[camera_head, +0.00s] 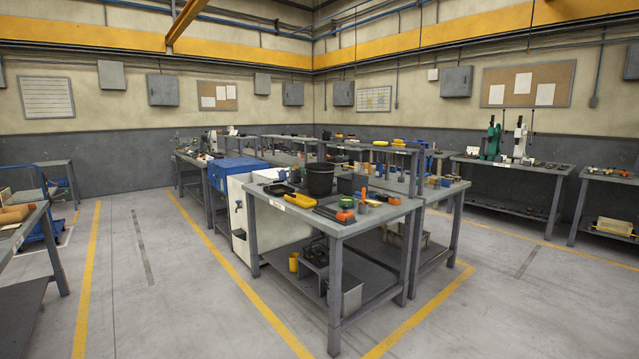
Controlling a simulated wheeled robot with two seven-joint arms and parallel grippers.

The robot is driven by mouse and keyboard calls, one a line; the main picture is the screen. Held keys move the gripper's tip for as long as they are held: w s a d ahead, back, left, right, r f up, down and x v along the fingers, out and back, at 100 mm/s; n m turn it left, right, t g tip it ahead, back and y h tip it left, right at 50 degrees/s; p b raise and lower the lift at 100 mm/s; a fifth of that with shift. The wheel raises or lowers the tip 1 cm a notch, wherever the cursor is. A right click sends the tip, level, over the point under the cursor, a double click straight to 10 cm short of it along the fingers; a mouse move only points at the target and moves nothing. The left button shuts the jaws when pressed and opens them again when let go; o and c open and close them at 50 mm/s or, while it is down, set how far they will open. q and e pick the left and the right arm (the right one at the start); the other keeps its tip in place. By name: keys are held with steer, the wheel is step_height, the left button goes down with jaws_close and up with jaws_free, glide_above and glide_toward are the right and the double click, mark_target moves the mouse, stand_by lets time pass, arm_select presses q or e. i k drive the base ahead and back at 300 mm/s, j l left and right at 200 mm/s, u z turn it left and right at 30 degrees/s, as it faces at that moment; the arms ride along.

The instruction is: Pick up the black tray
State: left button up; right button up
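A small, dark, shallow tray-like item (278,190) with yellowish colour at it lies on the near workbench (262,204), left of a black bucket (320,180). Dark flat pieces (333,214) lie near the bench's front edge. They are too small to tell whether one of them is the black tray. Neither of my grippers is in view.
The near workbench also holds a yellow item (300,201) and several small tools. A white cabinet with a blue top (237,168) stands behind it. Arbor presses (493,140) stand on a right-hand bench. Open floor (180,290) lies left of the near workbench.

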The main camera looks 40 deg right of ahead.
mark_target(280, 190)
steer(key=i+j+u, duration=0.1)
steer(key=i, duration=1.35)
steer(key=i+z, duration=0.1)
steer(key=i, duration=0.55)
steer(key=i+z, duration=0.1)
steer(key=i, duration=0.55)
steer(key=i+j+z, duration=0.1)
steer(key=i, duration=0.55)
steer(key=i+j+z, duration=0.1)
steer(key=i, duration=0.55)
steer(key=i+j, duration=0.2)
steer(key=i, duration=0.4)
steer(key=l+z, duration=0.05)
